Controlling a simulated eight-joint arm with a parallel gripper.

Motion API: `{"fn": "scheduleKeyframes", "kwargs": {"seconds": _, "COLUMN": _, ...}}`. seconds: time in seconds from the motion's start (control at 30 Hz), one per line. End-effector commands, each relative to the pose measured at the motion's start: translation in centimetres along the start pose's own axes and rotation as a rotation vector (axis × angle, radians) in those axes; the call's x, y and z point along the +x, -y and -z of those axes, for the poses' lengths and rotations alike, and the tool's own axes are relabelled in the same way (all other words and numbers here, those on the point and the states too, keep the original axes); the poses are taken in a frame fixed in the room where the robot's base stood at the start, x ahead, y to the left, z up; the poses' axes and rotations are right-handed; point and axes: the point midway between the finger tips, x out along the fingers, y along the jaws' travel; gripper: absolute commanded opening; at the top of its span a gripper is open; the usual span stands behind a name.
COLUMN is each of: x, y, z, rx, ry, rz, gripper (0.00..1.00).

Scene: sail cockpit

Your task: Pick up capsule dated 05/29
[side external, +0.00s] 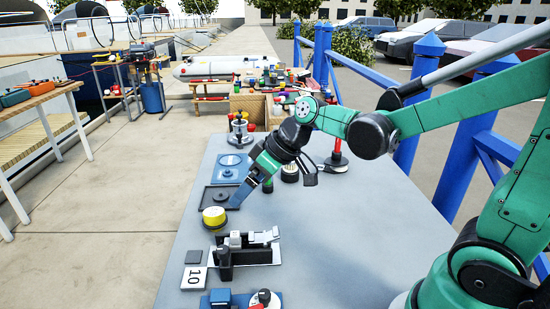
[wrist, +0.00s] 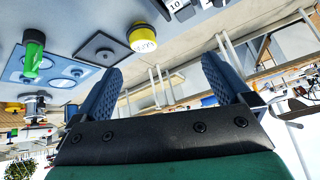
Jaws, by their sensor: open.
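A yellow-topped capsule (side external: 214,217) stands on the grey table near its left edge. In the wrist view the yellow capsule (wrist: 143,38) shows a white band with dark marks, too small to read surely as 05/29. My gripper (side external: 238,202) is above the table, just right of and behind this capsule in the side view. Its two fingers (wrist: 163,68) are spread with nothing between them. A green capsule (wrist: 33,52) with a dark body is farther left in the wrist view. In the side view it is partly hidden near my gripper.
A dark square plate (side external: 211,199) lies behind the yellow capsule, and a blue tray (side external: 231,167) with round places lies beyond it. A black and white fixture (side external: 246,250) stands in front. The table's front right is clear.

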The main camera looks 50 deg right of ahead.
Motion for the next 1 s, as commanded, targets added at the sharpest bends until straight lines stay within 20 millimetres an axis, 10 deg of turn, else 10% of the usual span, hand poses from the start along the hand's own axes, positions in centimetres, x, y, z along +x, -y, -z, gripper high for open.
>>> {"fn": "scheduleKeyframes", "kwargs": {"seconds": 0.4, "x": 8.9, "y": -4.1, "z": 1.9, "rx": -0.344, "ry": -0.254, "rz": 0.303, "gripper": 0.97}}
{"fn": "scheduleKeyframes", "kwargs": {"seconds": 1.0, "x": 14.6, "y": -3.5, "z": 1.6, "rx": -0.492, "ry": -0.41, "rz": 0.367, "gripper": 0.97}}
